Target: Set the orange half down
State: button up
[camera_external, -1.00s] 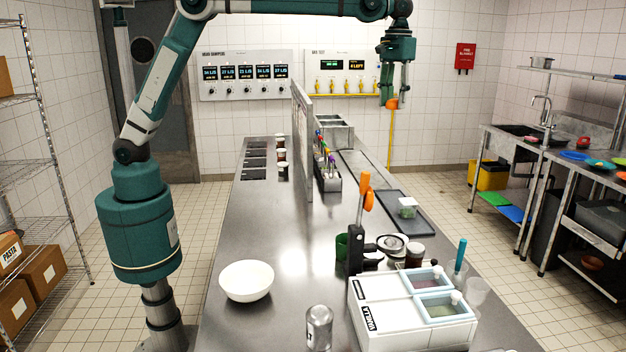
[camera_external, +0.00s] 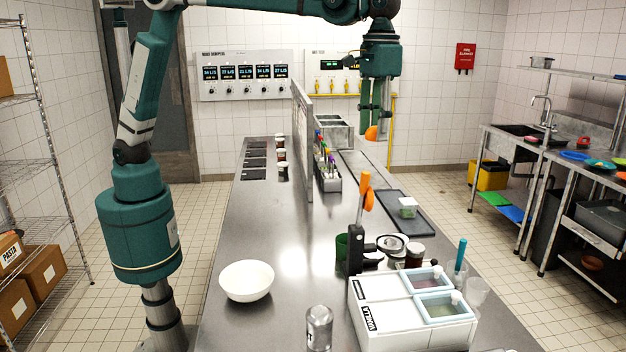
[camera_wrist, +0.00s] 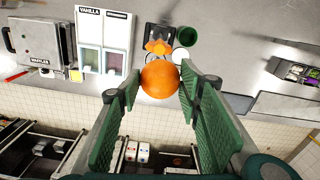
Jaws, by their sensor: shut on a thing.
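The orange half (camera_external: 372,133) is between the fingertips of my gripper (camera_external: 371,124), up in the air over the right side of the far part of the counter. In the wrist view the orange half (camera_wrist: 160,79) shows its round peel side, with a green finger of my gripper (camera_wrist: 158,85) on each side of it. My gripper is shut on it. Its cut face is hidden. The orange half is well clear of the counter top (camera_external: 245,225).
A white bowl (camera_external: 247,281) stands on the near left of the counter. A black juicer-like stand with orange parts (camera_external: 366,190), a dark tray (camera_external: 395,205) and a white topping box (camera_external: 412,310) are at right. An upright panel (camera_external: 302,140) divides the counter. The middle is clear.

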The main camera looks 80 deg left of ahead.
jog(key=s+d+f+m, duration=0.1)
jog(key=s+d+f, duration=0.3)
jog(key=d, duration=0.1)
jog(key=m+b, duration=0.2)
jog(key=m, duration=0.3)
send_over(312, 303)
notch_tip(312, 303, down, 29)
jog(key=shift+f, duration=0.2)
jog(key=shift+f, duration=3.15)
jog(key=shift+f, duration=1.85)
jog(key=shift+f, duration=0.15)
